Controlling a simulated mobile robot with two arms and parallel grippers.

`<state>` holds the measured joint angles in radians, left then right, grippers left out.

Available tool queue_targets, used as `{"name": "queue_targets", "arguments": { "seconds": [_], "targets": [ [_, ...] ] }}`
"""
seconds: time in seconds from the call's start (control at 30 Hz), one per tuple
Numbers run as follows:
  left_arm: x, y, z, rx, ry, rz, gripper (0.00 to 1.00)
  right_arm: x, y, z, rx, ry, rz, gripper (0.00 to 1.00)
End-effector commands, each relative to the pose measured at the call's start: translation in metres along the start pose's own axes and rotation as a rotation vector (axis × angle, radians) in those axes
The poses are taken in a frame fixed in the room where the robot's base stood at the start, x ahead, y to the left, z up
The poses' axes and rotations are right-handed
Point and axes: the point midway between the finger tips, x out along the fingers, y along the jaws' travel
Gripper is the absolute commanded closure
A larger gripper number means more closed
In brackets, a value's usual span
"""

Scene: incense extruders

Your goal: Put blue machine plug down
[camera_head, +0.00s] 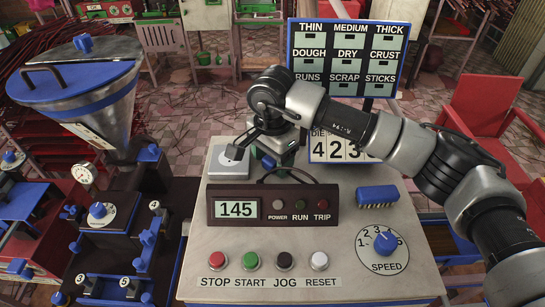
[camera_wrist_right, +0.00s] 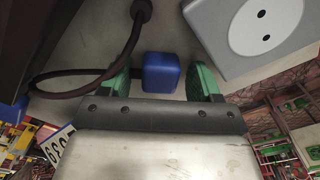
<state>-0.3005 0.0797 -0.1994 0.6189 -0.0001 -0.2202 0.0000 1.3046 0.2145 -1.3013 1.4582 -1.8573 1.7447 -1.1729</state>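The blue plug (camera_wrist_right: 161,72) shows as a small blue block between the green fingers of my right gripper (camera_wrist_right: 163,82) in the wrist view. A narrow gap shows on each side of it, so the fingers look open around it. A black cable (camera_wrist_right: 65,90) loops beside it, and its end behind the left finger is hidden. In the head view my right gripper (camera_head: 277,155) points down over the back of the bench panel and mostly hides the plug. The grey socket (camera_head: 228,163) is just left of it; the wrist view shows its two holes (camera_wrist_right: 265,25) empty. My left gripper is out of view.
On the panel stand the 145 display box (camera_head: 272,205), a blue block with pins (camera_head: 377,196), the speed dial (camera_head: 382,249) and several push buttons (camera_head: 251,261). A metal hopper (camera_head: 75,85) stands at left, and a sign board (camera_head: 348,55) rises behind.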

Motion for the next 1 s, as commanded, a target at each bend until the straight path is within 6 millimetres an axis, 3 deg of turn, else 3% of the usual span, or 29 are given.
{"name": "queue_targets", "arguments": {
  "seconds": [0.23, 0.4, 0.43, 0.8, 1.0],
  "targets": [
    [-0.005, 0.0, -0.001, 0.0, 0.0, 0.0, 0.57, -0.004, 0.0, 0.0, 0.0, -0.001, 0.0, 0.37],
    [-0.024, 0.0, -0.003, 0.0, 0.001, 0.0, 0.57, -0.02, 0.0, 0.0, 0.0, -0.002, 0.0, 0.37],
    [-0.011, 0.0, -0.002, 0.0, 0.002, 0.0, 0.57, -0.021, -0.001, 0.0, 0.0, 0.002, -0.005, 0.37],
    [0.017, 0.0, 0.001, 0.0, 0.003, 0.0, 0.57, -0.103, -0.001, 0.0, 0.0, 0.003, -0.003, 0.37],
    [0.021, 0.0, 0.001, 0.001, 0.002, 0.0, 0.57, -0.127, 0.0, 0.0, 0.0, 0.001, -0.001, 0.37]
  ]
}}
